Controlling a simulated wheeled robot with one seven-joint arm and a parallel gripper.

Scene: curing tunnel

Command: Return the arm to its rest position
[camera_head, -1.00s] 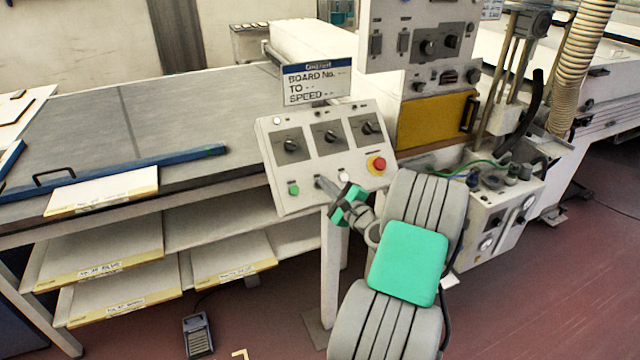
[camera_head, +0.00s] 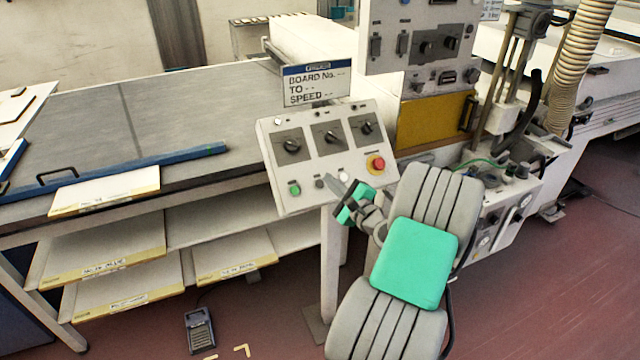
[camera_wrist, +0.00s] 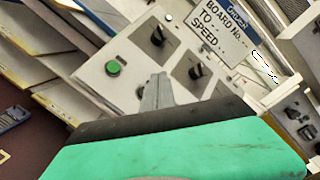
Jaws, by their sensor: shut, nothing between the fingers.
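My gripper (camera_head: 334,184) is shut and empty, in front of the lower edge of the tilted control panel (camera_head: 304,198). Its grey fingertips lie close together, pointing up and left at the panel. In the wrist view the closed fingers (camera_wrist: 157,92) stand in front of the panel face (camera_wrist: 98,72), between the green button (camera_wrist: 113,67) and a dark knob. I cannot tell whether the tips touch the panel; a gap seems likely in the head view. My arm is bent below and right of the panel.
A sign (camera_head: 316,82) stands above the panel, and a red emergency button (camera_head: 376,163) sits at its right. A grey table (camera_head: 190,110) with shelved boards is at the left. A foot pedal (camera_head: 199,331) lies on the floor. Open floor (camera_head: 550,290) is at the right.

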